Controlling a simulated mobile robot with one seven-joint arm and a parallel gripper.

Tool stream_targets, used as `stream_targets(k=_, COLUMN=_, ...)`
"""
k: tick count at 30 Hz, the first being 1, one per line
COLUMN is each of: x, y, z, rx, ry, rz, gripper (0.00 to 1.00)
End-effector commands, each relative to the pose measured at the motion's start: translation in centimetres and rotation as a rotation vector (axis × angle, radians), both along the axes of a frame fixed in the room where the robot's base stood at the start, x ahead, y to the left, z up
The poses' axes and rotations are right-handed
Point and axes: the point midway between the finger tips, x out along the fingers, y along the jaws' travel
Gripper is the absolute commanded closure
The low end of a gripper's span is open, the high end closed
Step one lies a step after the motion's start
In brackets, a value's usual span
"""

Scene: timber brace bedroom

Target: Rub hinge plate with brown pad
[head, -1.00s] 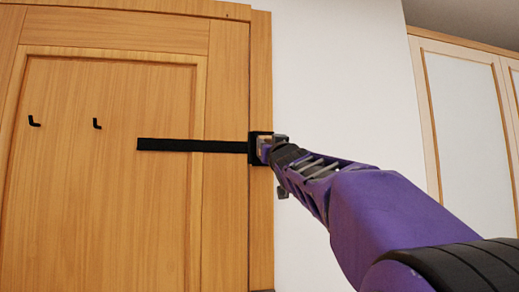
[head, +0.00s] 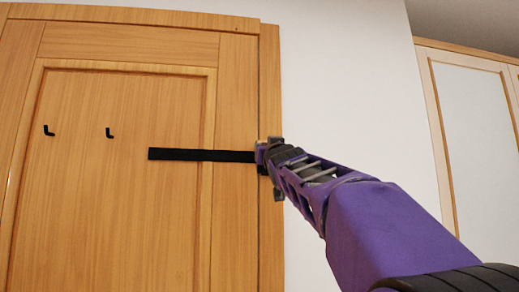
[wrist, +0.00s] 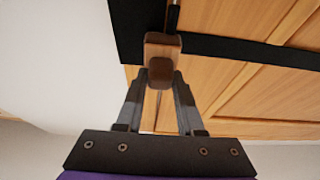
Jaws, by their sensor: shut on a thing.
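The brown pad (wrist: 163,48) is a small block held between the fingertips of my gripper (wrist: 160,82). The black hinge plate (wrist: 130,28) shows at the top of the wrist view, with its long strap (wrist: 240,48) running right across the wooden door. The pad overlaps the plate's lower edge in this view; whether they touch I cannot tell. In the head view my gripper (head: 271,153) covers most of the plate at the door's right edge, and the strap (head: 200,155) shows to its left.
The wooden door (head: 120,220) carries two small black hooks (head: 48,131) and (head: 109,132). A bare white wall (head: 345,80) lies right of the door frame. A light wood cabinet (head: 475,140) stands at the far right.

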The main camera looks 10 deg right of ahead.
Motion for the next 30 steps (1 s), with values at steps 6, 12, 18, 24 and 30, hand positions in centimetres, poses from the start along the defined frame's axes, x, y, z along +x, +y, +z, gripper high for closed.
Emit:
stream_targets(k=6, x=0.0, y=-1.6, z=0.6, rx=0.001, ry=0.0, rz=-0.004, gripper=1.0)
stream_targets(k=12, x=0.2, y=-2.7, z=0.5, rx=-0.001, ry=0.0, rz=-0.004, gripper=1.0)
stream_targets(k=18, x=0.2, y=-3.2, z=0.1, rx=0.0, ry=-0.001, rz=-0.002, gripper=1.0)
stream_targets(k=24, x=0.1, y=-4.6, z=0.2, rx=-0.001, ry=-0.001, rz=-0.007, gripper=1.0)
stream_targets(k=30, x=0.0, y=-6.2, z=0.1, rx=-0.001, ry=-0.001, rz=-0.005, gripper=1.0)
